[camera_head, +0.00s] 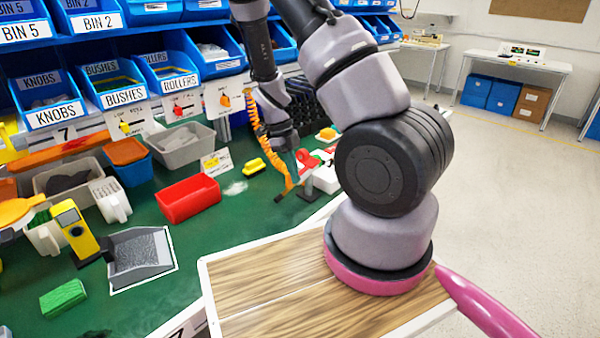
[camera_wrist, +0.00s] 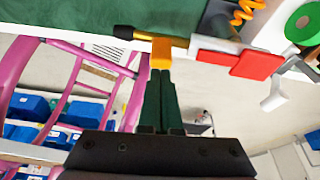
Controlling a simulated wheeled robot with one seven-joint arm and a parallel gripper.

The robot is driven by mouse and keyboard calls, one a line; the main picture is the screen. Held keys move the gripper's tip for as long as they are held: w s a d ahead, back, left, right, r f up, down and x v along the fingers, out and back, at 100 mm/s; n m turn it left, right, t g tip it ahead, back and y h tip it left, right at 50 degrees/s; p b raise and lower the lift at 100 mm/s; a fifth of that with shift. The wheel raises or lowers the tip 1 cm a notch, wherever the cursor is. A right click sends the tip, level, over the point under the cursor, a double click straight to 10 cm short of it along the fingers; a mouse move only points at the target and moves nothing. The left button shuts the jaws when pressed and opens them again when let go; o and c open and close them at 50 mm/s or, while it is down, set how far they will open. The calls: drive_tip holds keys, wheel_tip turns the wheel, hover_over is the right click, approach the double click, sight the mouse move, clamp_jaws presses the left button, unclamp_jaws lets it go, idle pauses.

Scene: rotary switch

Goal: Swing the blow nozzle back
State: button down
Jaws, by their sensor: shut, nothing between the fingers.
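The blow nozzle (camera_head: 289,183) is a thin orange arm with a black tip, at the right end of the green bench in the head view. An orange coiled hose (camera_head: 256,125) hangs just behind it. In the wrist view the nozzle (camera_wrist: 161,52) shows as an orange piece with a brass tube and black end pointing left. A red part (camera_wrist: 258,63) sits to its right. My gripper (camera_wrist: 161,73) is shut and empty; its dark green fingertips are right at the orange piece, and I cannot tell whether they touch. In the head view my gripper (camera_head: 294,163) is small and partly hidden.
A red bin (camera_head: 188,198), a yellow brush (camera_head: 263,165) and a grey tray (camera_head: 140,256) stand on the bench. Labelled blue bins (camera_head: 124,85) line the back. A green roll (camera_wrist: 304,24) is near the nozzle in the wrist view.

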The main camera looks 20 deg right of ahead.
drive_tip(key=shift+w+a, duration=0.15)
drive_tip(key=shift+w, duration=0.1)
idle(0.3)
drive_tip(key=shift+w+a+m, duration=0.35)
drive_tip(key=shift+w+m, duration=0.2)
drive_tip(key=shift+m, duration=0.25)
drive_tip(key=w+a+m+y, duration=0.1)
drive_tip(key=w+m+y, duration=0.1)
drive_tip(key=w+m, duration=0.4)
drive_tip(key=shift+w+m+y, duration=0.4)
drive_tip(key=shift+w, duration=0.15)
